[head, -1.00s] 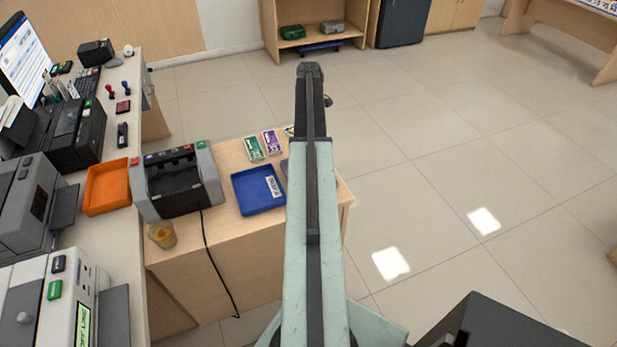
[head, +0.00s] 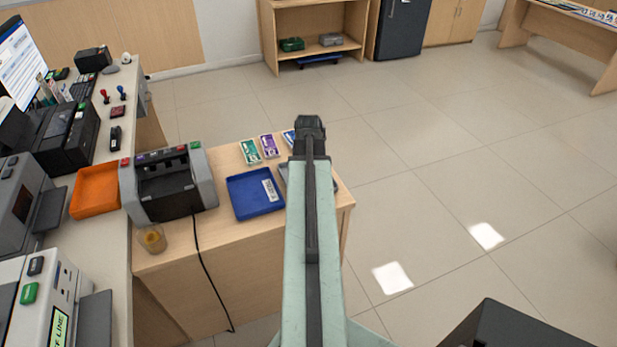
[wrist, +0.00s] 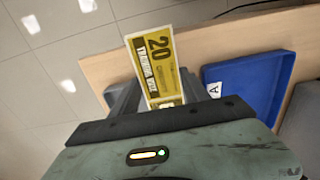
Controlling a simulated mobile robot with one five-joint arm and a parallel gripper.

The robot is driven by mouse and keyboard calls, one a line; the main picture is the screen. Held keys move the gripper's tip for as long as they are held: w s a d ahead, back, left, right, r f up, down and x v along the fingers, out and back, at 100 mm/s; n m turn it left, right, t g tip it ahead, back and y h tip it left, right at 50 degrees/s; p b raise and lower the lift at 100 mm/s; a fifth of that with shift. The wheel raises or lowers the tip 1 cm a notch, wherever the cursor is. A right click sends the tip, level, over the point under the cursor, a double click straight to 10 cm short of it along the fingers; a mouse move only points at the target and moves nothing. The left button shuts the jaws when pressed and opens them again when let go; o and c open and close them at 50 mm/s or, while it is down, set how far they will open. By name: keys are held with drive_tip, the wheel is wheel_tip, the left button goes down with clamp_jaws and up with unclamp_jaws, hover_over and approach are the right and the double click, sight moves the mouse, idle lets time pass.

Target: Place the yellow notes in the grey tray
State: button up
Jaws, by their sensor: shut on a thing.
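My gripper (head: 309,122) is at the end of my outstretched arm, above the small wooden table's right part. In the wrist view it is shut on the yellow notes (wrist: 158,62), a bundle marked 20 that sticks out beyond the jaws. The notes do not show in the head view. The grey tray (head: 283,171) lies just right of the blue tray in the head view, mostly hidden behind my arm. I cannot tell the height of the notes above the table.
The blue tray (head: 251,196) is labelled and looks empty; it also shows in the wrist view (wrist: 258,78). Green notes (head: 250,151), purple notes (head: 269,146) and a blue bundle (head: 288,137) lie behind it. A counting machine (head: 168,185) and an orange tray (head: 96,191) stand left.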

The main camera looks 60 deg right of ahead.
drive_tip(key=w+d, duration=0.2)
drive_tip(key=d, duration=0.1)
drive_tip(key=w+d, duration=0.2)
drive_tip(key=d, duration=0.1)
drive_tip(key=w+d+f, duration=0.1)
drive_tip(key=w+d, duration=0.1)
drive_tip(key=d, duration=0.1)
drive_tip(key=shift+w+d+b, duration=0.1)
drive_tip(key=shift+d+b, duration=0.05)
drive_tip(key=shift+b, duration=0.25)
wheel_tip(320, 180, down, 4)
drive_tip(key=b, duration=0.4)
drive_tip(key=shift+d, duration=0.1)
drive_tip(key=shift+r, duration=0.15)
drive_tip(key=o, duration=1.5)
wheel_tip(320, 180, up, 12)
drive_tip(key=p, duration=1.2)
